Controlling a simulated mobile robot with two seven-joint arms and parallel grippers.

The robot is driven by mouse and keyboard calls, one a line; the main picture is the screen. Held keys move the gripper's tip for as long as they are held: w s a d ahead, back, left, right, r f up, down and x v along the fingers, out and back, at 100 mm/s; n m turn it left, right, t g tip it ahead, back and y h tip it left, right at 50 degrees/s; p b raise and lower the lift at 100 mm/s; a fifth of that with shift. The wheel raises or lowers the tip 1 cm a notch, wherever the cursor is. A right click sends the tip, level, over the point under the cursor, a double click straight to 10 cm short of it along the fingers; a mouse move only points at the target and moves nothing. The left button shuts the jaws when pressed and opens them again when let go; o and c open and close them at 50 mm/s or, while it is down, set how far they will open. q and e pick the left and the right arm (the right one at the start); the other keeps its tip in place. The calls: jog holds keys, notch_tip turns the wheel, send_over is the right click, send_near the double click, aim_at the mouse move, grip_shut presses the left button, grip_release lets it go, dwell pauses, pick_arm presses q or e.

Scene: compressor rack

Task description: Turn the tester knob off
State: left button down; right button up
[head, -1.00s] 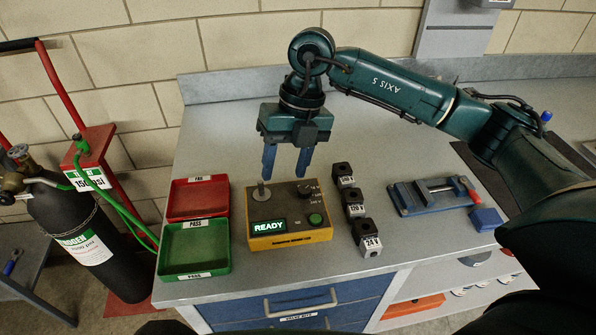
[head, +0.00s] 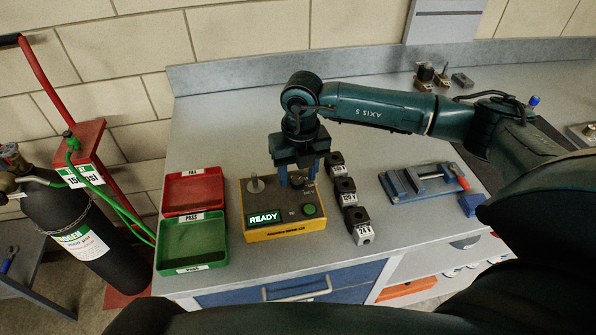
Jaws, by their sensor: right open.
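The tester (head: 275,222) is a yellow box with a dark top panel, on the bench between the trays and a row of black blocks. Its display (head: 265,217) is lit and reads READY, with a round green button (head: 309,210) to its right. A grey post with a round base (head: 255,185) stands at its upper left. My right gripper (head: 297,182) is open and points down over the tester's upper right, where the knob is. Its blue fingers hide most of the knob, so I cannot tell its setting or whether the fingers touch it. My left gripper is out of view.
A red FAIL tray (head: 194,174) and a green PASS tray (head: 165,245) lie left of the tester. Several black blocks (head: 356,215) stand close on its right. A blue vise (head: 410,196) lies farther right. A gas cylinder (head: 100,262) stands left of the bench.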

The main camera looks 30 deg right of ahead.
jog(key=shift+f, duration=0.4)
jog(key=shift+c, duration=0.3)
jog(key=c, duration=0.9)
